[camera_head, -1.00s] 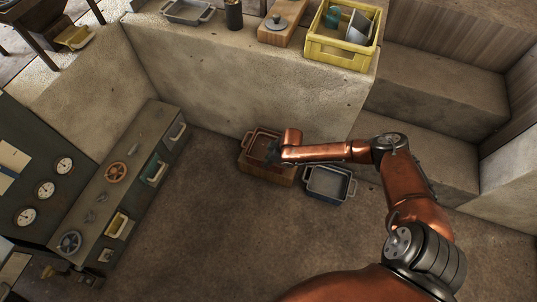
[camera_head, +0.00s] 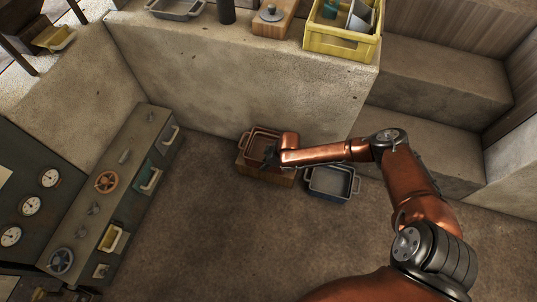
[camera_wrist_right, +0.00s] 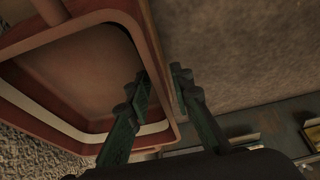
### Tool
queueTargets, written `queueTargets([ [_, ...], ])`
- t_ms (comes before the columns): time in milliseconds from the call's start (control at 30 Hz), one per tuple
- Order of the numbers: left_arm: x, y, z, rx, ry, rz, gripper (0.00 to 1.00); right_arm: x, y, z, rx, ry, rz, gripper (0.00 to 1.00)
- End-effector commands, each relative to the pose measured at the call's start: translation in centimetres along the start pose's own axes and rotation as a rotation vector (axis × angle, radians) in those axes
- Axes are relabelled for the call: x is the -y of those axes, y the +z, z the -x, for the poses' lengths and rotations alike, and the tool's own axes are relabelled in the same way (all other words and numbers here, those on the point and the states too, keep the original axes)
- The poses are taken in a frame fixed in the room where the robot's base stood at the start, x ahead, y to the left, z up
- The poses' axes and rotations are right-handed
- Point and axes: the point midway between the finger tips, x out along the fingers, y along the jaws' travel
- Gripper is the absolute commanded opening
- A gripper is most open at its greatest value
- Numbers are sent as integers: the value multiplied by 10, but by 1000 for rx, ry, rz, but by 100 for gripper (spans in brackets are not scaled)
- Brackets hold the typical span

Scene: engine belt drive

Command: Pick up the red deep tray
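The red deep tray (camera_head: 262,140) sits on a brown wooden block on the floor, against the low concrete wall. In the right wrist view the red tray (camera_wrist_right: 85,75) fills the upper left, with its hollow and pale-edged rim showing. My right gripper (camera_head: 268,160) is at the tray's right side. In the wrist view the right gripper (camera_wrist_right: 163,85) is open, with one finger inside the tray and the other outside, so the side wall lies between them. Contact with the wall is not clear. My left gripper is not in view.
A grey tray (camera_head: 331,182) stands just right of the wooden block (camera_head: 265,172). A yellow crate (camera_head: 341,42), a dark canister and another tray (camera_head: 176,8) stand on the concrete ledge. A control cabinet (camera_head: 125,190) is at left. The floor between is clear.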

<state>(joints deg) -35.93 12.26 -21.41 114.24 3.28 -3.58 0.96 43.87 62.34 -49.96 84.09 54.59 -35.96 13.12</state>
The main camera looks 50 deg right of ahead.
Motion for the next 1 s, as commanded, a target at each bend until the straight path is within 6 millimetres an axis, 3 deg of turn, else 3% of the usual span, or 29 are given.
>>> queueTargets([
  [267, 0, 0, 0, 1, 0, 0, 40, 0, 0, 0, 1, 0, 0, 0],
  [1000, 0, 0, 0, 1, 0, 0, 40, 1, 1, -1, 1, -2, -2, 0],
])
